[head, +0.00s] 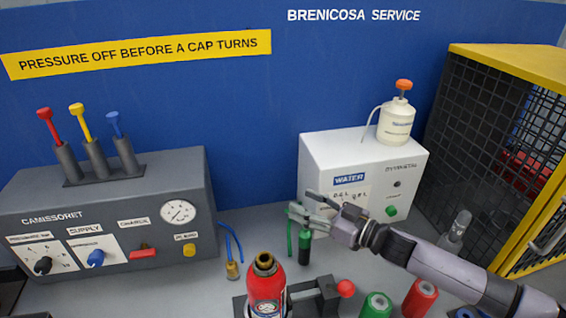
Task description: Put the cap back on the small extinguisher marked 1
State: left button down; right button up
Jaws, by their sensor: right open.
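A red extinguisher (267,290) stands upright at the front middle, cut off by the lower edge. Its open brass neck (264,262) shows with no cap on it. Part of a pale label shows, but I cannot read a number on it. I cannot make out a cap anywhere. My right gripper (300,203) is open, its fingers pointing left, in front of the white box and beyond the red extinguisher. It appears near the top of a green wand (304,245); I cannot tell whether they touch. My left gripper is not in view.
A dark clamp (318,295) with a red knob is beside the extinguisher. Green (377,305) and red (421,297) round containers stand at front right. The grey console (100,215) is left, the white water box (350,160) behind, the mesh cage (490,130) right.

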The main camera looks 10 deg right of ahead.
aim_at(266, 295)
jog(key=k+l, duration=0.3)
jog(key=k, duration=0.15)
jog(key=k+l, duration=0.65)
jog(key=k, duration=0.25)
